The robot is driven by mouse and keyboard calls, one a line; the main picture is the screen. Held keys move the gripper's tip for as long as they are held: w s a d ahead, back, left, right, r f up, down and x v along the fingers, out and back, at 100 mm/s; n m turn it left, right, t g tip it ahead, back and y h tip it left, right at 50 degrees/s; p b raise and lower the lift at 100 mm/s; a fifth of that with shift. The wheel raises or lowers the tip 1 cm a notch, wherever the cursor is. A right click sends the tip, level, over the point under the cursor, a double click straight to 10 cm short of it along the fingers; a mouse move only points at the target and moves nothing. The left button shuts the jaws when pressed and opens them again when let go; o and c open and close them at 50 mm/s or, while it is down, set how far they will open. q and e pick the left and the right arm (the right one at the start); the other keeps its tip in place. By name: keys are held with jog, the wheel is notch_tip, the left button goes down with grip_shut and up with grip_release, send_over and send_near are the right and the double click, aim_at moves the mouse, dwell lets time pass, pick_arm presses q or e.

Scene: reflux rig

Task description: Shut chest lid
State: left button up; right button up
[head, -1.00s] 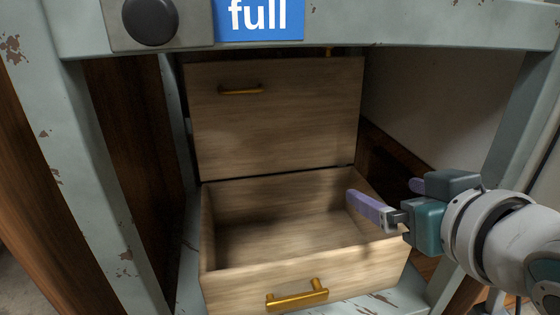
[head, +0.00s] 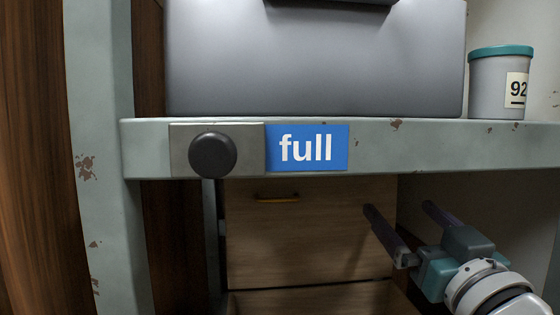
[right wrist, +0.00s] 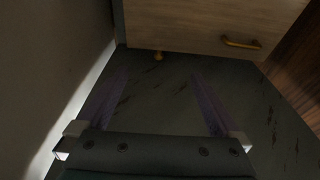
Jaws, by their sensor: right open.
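The chest lid (head: 310,235) is a wooden panel with a small brass handle (head: 278,198). It stands open, upright at the back of the chest. Only a strip of the chest body (head: 255,303) shows at the bottom of the head view; the rest is cut off. My right gripper (head: 399,208) is open and empty, its purple fingers raised in front of the lid's right side. In the right wrist view the lid (right wrist: 200,20) and its handle (right wrist: 241,42) fill the top, beyond the fingers. I cannot tell any contact. My left gripper is not in view.
A worn green shelf edge (head: 440,145) crosses above the lid, with a black knob (head: 212,155) and a blue "full" label (head: 307,148). A grey box (head: 315,60) and a teal-lidded jar (head: 499,82) stand on it. A green post (head: 103,200) is at left.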

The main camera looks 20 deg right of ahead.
jog(key=x, duration=0.5)
jog(key=r+x, duration=0.1)
jog(key=x, duration=0.4)
jog(key=b+x, duration=0.1)
jog(key=x, duration=0.5)
jog(key=shift+s+r, duration=0.15)
jog(key=shift+r, duration=0.2)
jog(key=shift+w, duration=0.5)
jog(key=c, duration=1.5)
jog(key=shift+s+a+r+p, duration=0.1)
jog(key=shift+s+r+p, duration=0.35)
jog(key=shift+p, duration=0.6)
jog(key=p+v, duration=0.2)
jog(key=v, duration=0.1)
